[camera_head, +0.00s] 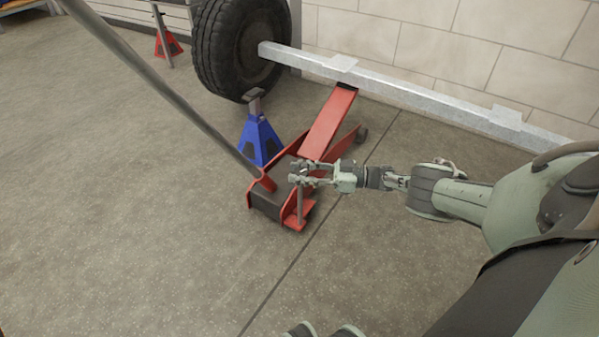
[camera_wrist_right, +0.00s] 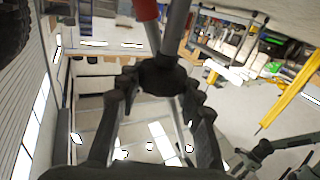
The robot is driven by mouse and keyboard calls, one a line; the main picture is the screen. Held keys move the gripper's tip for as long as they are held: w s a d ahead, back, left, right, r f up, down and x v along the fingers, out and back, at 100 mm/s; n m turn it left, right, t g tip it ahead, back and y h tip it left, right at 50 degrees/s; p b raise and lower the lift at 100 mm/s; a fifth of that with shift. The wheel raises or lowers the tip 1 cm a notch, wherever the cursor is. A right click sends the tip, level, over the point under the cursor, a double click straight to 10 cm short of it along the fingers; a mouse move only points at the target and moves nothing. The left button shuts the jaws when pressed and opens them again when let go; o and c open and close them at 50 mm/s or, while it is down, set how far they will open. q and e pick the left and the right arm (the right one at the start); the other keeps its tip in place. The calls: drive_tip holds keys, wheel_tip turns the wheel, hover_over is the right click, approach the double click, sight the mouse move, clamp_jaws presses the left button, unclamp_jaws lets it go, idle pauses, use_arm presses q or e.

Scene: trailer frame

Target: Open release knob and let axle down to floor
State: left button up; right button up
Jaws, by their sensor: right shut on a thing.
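A red floor jack (camera_head: 328,122) stands on the floor with its raised lift arm reaching under a silver axle beam (camera_head: 400,88). A black tyre (camera_head: 235,48) is on the axle's left end. The jack's long grey handle (camera_head: 165,87) leans up to the left. My right gripper (camera_head: 300,173) is at the jack's near end, shut on the release knob at the top of a short post. In the right wrist view the dark round knob (camera_wrist_right: 163,76) sits between the fingers. What may be my left gripper (camera_head: 325,331) shows only partly at the bottom edge.
A blue jack stand (camera_head: 260,138) stands just left of the jack, in front of the tyre. A red stand (camera_head: 168,44) is farther back on the left. A block wall (camera_head: 460,50) runs behind the axle. The floor in front and to the left is clear.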

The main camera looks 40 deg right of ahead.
sight(301, 172)
drive_tip(key=shift+d, duration=0.25)
drive_tip(key=o, duration=1.1)
drive_tip(key=shift+o, duration=0.5)
drive_tip(key=shift+a, duration=0.1)
drive_tip(key=shift+r, duration=5.05)
